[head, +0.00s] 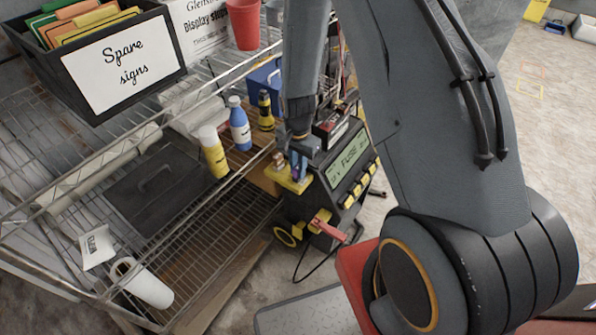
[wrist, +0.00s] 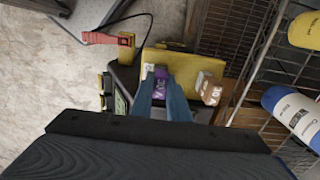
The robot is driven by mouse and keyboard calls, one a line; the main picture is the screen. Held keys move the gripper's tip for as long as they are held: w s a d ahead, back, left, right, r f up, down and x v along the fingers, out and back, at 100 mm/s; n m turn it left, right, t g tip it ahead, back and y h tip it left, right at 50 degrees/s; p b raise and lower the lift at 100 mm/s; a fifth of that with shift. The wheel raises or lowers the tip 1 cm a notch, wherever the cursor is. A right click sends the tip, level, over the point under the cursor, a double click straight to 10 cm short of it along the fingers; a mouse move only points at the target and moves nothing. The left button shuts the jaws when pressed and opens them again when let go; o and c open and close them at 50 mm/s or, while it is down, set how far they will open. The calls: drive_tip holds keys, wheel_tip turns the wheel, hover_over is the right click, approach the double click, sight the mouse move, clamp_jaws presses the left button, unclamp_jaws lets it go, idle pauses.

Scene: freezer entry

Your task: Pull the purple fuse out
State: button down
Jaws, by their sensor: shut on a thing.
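The purple fuse (wrist: 161,74) shows between my blue fingertips at the yellow fuse block in the wrist view. My gripper (wrist: 158,86) is shut on it, pointing down at the block. In the head view my gripper (head: 298,163) is over the yellow block (head: 289,181), with the fuse mostly hidden by the fingers. I cannot tell how deep the fuse sits in its slot.
A dark tester (head: 352,160) with a green display and yellow buttons stands right of the block. A red-and-yellow clamp (head: 328,229) is below. Blue (head: 240,128) and yellow (head: 214,152) bottles stand close on the left, on the wire shelf (head: 215,230).

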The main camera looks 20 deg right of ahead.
drive_tip(key=shift+r+p, duration=0.85)
drive_tip(key=shift+p, duration=0.15)
idle(1.5)
drive_tip(key=shift+r+p, duration=1.8)
drive_tip(key=shift+r, duration=0.9)
